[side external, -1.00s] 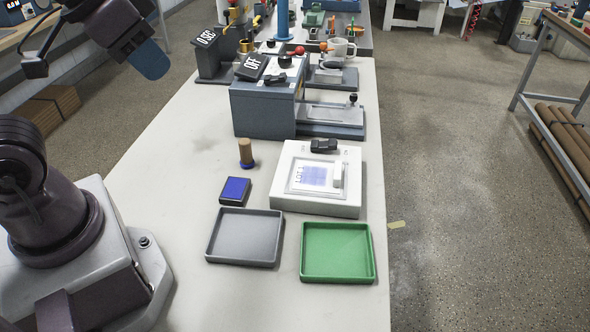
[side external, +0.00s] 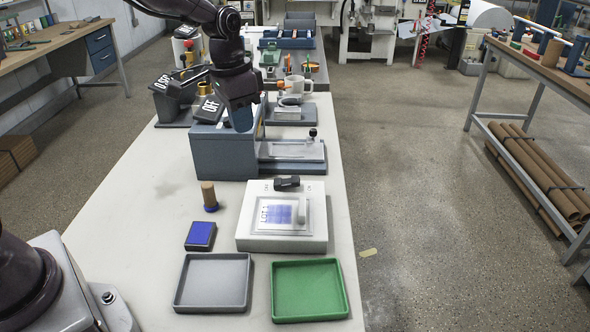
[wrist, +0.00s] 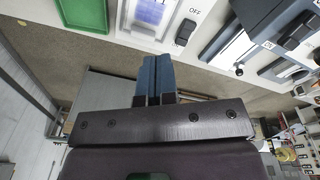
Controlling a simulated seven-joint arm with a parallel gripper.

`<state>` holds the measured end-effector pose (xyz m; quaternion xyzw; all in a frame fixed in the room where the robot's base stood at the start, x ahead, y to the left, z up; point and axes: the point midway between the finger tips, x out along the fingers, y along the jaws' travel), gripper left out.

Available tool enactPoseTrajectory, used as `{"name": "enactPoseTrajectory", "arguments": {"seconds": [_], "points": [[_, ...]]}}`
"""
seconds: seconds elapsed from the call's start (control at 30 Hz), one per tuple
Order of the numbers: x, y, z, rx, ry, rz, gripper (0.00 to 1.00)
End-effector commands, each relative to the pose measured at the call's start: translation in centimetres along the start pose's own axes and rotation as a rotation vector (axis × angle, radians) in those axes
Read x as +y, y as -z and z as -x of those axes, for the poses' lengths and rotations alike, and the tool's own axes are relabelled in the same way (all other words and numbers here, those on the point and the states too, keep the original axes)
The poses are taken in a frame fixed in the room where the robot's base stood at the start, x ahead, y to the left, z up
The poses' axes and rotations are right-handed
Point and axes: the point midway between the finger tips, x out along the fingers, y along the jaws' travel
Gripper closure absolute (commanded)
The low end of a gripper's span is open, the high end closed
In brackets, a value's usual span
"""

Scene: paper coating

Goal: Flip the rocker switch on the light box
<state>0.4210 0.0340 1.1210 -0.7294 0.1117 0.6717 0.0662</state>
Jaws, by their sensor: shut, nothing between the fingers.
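The white light box (side external: 245,233) sits on the table with a lit window and a sheet marked in blue on top. Its black rocker switch (side external: 287,183) is at the back edge. In the wrist view the switch (wrist: 186,32) has an OFF label beside it, and I cannot tell which side is pressed. My gripper (side external: 241,122) is shut and empty, with blue fingers. In the side view it hangs by the grey machine, behind and left of the switch in the picture. In the wrist view the fingertips (wrist: 156,57) appear just below the light box, apart from the switch.
The grey machine (side external: 222,155) with an OFF sign stands behind the light box. A wooden-handled stamp (side external: 208,194), a blue ink pad (side external: 200,236), a grey tray (side external: 178,290) and a green tray (side external: 277,295) are nearby. The table's left part is clear.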

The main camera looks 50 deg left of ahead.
Motion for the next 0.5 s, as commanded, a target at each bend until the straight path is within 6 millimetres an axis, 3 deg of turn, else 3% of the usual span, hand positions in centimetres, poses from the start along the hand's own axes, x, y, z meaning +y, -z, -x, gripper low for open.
{"name": "enactPoseTrajectory", "arguments": {"seconds": [0.1,0.23,0.3,0.4,0.5], "points": [[-1.7,2.9,-3.2,-0.009,-0.033,-0.095,1.0],[-3.2,6.0,-5.7,0.015,-0.057,-0.227,1.0],[-3.8,7.6,-6.0,0.045,-0.055,-0.311,1.0],[-4.2,9.6,-4.3,0.102,-0.03,-0.429,1.0],[-4.1,9.6,-4.2,0.104,-0.03,-0.499,1.0]]}}
